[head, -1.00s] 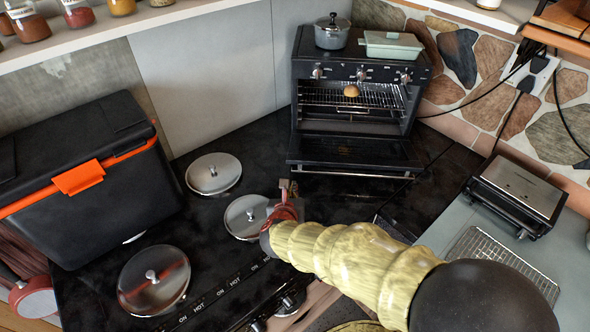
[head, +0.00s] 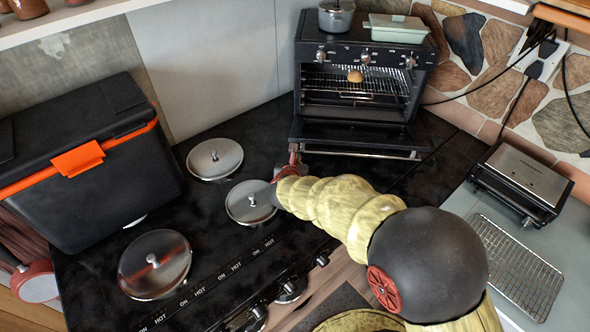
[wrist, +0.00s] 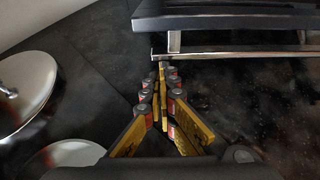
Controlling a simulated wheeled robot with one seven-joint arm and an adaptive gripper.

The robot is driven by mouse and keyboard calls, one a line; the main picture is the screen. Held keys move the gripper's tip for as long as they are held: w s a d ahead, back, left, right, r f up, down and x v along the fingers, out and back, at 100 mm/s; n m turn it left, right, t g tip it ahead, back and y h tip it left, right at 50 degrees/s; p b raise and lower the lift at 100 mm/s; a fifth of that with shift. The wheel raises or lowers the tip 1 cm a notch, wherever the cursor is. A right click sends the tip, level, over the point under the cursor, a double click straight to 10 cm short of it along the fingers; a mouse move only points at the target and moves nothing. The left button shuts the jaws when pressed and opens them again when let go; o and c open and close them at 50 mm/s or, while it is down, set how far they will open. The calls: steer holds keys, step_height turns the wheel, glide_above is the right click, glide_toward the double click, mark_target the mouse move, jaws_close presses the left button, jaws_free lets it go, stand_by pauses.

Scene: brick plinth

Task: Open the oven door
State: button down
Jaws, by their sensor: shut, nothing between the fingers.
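The black toaster oven (head: 312,82) stands at the back of the counter. Its door (head: 350,134) is folded down in front, with the inside, a wire rack and a round bun (head: 355,76) in plain sight. The door's handle bar (head: 365,153) runs along its outer edge. My gripper (head: 294,150) is at the left end of the door. In the wrist view my gripper (wrist: 161,68) is shut and empty, with its tips close to the left end of the handle bar (wrist: 235,52). I cannot tell whether they touch it.
Several round metal lids (head: 154,264) lie on the black stovetop left of my arm. A black cooler (head: 85,160) with an orange latch stands at the left. A pot (head: 336,16) and a green dish (head: 395,28) sit on the oven. A grill (head: 522,180) and wire rack (head: 515,265) are at the right.

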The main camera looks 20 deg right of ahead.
steer(key=shift+w+r, duration=0.2)
steer(key=shift+r, duration=0.2)
steer(key=r+p, duration=0.2)
steer(key=shift+d+p, duration=0.1)
steer(key=shift+p, duration=0.25)
steer(key=r+p, duration=0.1)
steer(key=p, duration=0.1)
steer(key=g+p, duration=0.1)
steer(key=p, duration=0.1)
steer(key=shift+w+d+r+g+y, duration=0.1)
steer(key=shift+w+r+g+y, duration=0.1)
steer(key=shift+r+g+y, duration=0.15)
